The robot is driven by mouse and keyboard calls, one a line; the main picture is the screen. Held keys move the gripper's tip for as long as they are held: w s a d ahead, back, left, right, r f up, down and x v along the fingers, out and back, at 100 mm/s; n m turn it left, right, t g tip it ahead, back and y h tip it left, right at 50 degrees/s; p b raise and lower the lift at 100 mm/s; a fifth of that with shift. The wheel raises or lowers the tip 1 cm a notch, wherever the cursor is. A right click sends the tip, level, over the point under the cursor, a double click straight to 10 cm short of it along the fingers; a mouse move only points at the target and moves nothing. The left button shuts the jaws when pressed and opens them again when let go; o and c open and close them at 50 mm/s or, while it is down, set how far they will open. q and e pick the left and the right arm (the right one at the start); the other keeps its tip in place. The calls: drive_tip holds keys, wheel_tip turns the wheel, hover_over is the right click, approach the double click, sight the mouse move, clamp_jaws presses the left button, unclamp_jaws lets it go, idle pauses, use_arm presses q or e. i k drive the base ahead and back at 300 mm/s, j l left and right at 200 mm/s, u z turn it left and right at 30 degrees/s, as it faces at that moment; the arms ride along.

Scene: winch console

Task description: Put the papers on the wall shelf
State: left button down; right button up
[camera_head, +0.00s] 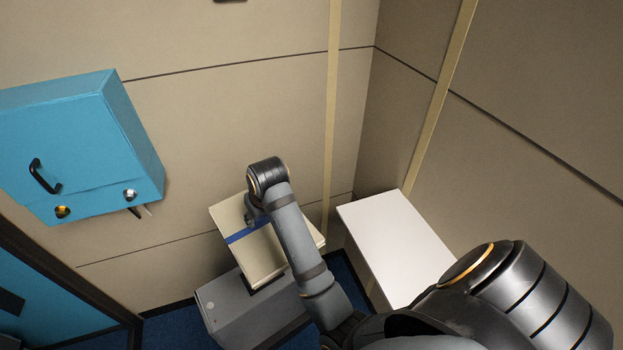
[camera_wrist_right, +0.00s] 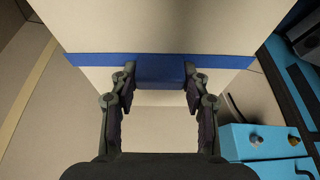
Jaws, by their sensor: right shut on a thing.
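The papers (camera_head: 262,254) are a cream stack with a blue band across it. They are tilted, in front of the beige wall in the head view. My right gripper (camera_head: 257,219) is shut on the blue band. In the right wrist view the papers (camera_wrist_right: 160,25) fill the top, and the fingers of my right gripper (camera_wrist_right: 160,85) close on a blue block at the band. A white flat surface (camera_head: 397,235), which looks like the wall shelf, lies to the right of the papers near the corner. Its visible top is bare. My left gripper is not in view.
A grey box (camera_head: 225,308) stands below the papers; the papers hide part of it. A blue wall cabinet (camera_head: 75,140) with a black handle and knobs hangs at the left. A dark-framed blue panel (camera_head: 50,295) is at lower left. Blue floor (camera_head: 170,330) shows below.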

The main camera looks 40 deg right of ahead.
sight(405, 249)
drive_tip(key=i+j+z, duration=0.15)
drive_tip(key=j, duration=0.2)
drive_tip(key=i+j+z, duration=0.2)
drive_tip(key=j, duration=0.15)
drive_tip(key=k+z, duration=0.1)
drive_tip(key=z, duration=1.35)
